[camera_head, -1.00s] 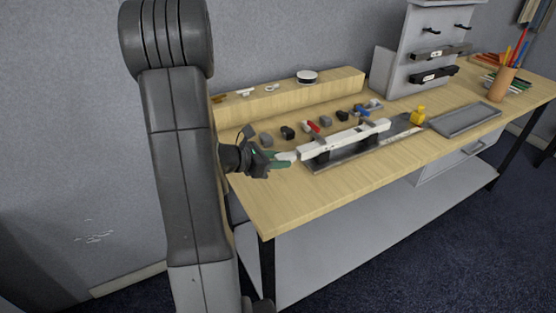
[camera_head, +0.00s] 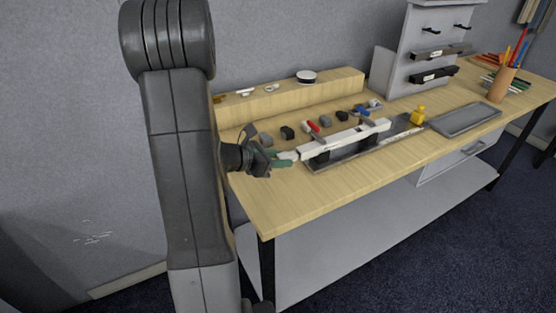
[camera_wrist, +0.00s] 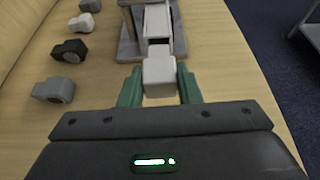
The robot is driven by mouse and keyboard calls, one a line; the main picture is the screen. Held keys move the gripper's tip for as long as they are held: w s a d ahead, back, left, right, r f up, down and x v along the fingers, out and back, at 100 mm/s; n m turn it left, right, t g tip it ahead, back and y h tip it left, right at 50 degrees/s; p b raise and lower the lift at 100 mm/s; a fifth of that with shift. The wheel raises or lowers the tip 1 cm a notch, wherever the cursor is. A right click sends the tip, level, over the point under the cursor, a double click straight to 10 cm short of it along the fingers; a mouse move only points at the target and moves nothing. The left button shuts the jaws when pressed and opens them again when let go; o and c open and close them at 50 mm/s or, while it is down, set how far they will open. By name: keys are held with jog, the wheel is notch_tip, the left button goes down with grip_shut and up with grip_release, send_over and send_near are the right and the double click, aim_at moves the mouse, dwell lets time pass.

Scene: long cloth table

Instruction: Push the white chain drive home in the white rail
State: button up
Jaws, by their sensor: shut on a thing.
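The white rail (camera_head: 345,138) lies along a grey base plate (camera_head: 372,148) near the table's front edge. In the wrist view the rail (camera_wrist: 157,22) runs away from me. My gripper (camera_head: 287,157) is at the rail's left end, its green fingers shut on a white block, the chain drive (camera_wrist: 158,72). In the wrist view my gripper (camera_wrist: 158,90) has one finger on each side of the block. The block is in line with the rail and right at its near end. I cannot tell how far inside the rail it reaches.
Several small parts, among them a black one (camera_head: 287,132) and a grey one (camera_head: 266,139), stand in a row behind the rail. A yellow part (camera_head: 417,115) and a grey tray (camera_head: 466,120) are to the right. The table's front left is clear.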

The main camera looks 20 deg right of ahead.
aim_at(283, 155)
jog(key=shift+w+d+b, duration=0.1)
jog(key=shift+d+b, duration=0.45)
jog(key=shift+d, duration=0.9)
jog(key=o, duration=1.1)
jog(key=shift+c, duration=0.2)
jog(key=v, duration=1.3)
jog(key=shift+a+r, duration=0.2)
jog(key=shift+a, duration=0.15)
jog(key=x, duration=1.4)
jog(key=shift+a+r, duration=0.1)
jog(key=shift+a, duration=0.1)
